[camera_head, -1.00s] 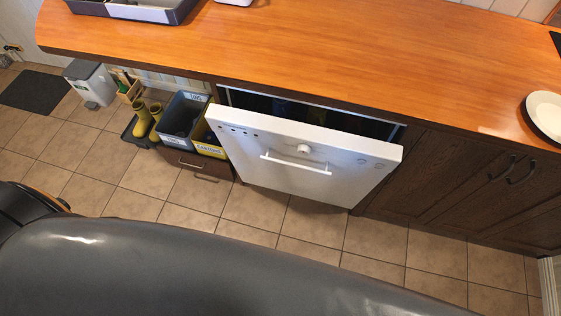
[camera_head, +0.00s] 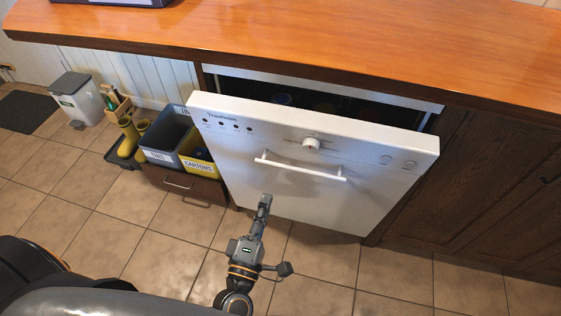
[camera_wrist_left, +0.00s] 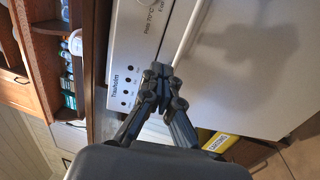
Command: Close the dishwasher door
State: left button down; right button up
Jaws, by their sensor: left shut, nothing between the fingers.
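The white dishwasher door (camera_head: 300,195) hangs partly open, tilted outward at its top, with a dark gap between it and the counter. It carries a white bar handle (camera_head: 300,168) and a round knob (camera_head: 311,143). My left gripper (camera_head: 265,203) is shut and empty in front of the door's lower middle, below the handle. In the left wrist view my shut left gripper (camera_wrist_left: 160,70) appears over the door's front (camera_wrist_left: 128,60), near its printed buttons; I cannot tell whether it touches. My right gripper is not in view.
An orange wooden countertop (camera_head: 330,50) runs above. Sorting bins (camera_head: 170,140) stand in a low drawer left of the door, beside yellow boots (camera_head: 130,138) and a grey-white pedal bin (camera_head: 75,98). Dark wooden cupboards (camera_head: 470,180) lie to the right. The tiled floor in front is open.

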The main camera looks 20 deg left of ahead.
aim_at(284, 146)
pick_arm(q)
jog(key=w, duration=0.4)
jog(key=w+r, duration=0.1)
jog(key=w, duration=0.4)
jog(key=w+r, duration=0.1)
jog(key=w, duration=0.3)
jog(key=shift+w+a+p, duration=0.2)
jog(key=shift+p, duration=0.1)
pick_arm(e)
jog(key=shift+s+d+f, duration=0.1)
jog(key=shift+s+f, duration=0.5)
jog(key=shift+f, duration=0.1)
